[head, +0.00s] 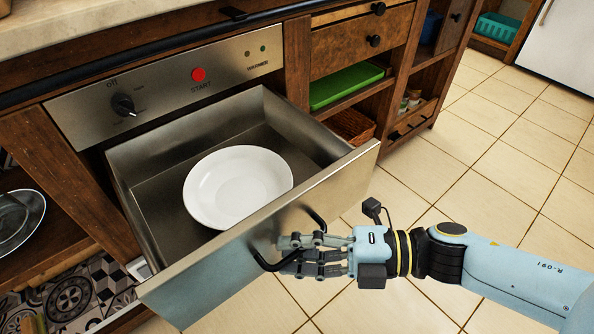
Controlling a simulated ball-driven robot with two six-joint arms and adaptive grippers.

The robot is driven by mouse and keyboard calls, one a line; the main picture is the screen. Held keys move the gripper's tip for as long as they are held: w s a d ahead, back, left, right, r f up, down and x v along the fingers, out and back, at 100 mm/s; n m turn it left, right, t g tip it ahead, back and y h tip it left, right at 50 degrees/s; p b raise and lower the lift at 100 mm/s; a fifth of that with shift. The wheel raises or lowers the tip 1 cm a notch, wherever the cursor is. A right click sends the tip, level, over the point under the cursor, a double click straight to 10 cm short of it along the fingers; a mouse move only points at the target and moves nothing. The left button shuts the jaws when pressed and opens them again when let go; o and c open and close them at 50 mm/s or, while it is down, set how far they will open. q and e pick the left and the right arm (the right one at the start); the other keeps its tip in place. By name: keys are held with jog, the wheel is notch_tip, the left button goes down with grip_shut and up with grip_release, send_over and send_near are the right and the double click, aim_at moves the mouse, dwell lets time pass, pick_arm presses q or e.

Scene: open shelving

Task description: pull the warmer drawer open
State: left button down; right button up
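The steel warmer drawer (185,284) is pulled well out of its panel, and its inside shows. A white bowl (238,187) sits in it. The black bar handle (262,263) is on the drawer's front; its middle is hidden by my fingers. My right gripper (290,254) comes in from the right, with its fingers closed around the handle. The warmer panel (170,88) above has a black knob (123,104) and a red start button (198,74). My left gripper is not in view.
Wooden shelving with a green tray (345,86) and a wicker basket (350,125) stands right of the drawer. A plate (18,222) is on a shelf at left. The tiled floor (480,175) is clear at right. A counter edge (60,40) runs above.

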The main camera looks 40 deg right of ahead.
jog(key=shift+o, duration=0.2)
jog(key=shift+s+f, duration=0.1)
jog(key=shift+f, duration=0.05)
jog(key=shift+s+d, duration=0.1)
jog(key=shift+d, duration=0.05)
jog(key=v, duration=1.1)
jog(key=shift+s+d+r, duration=0.2)
jog(key=shift+r, duration=0.05)
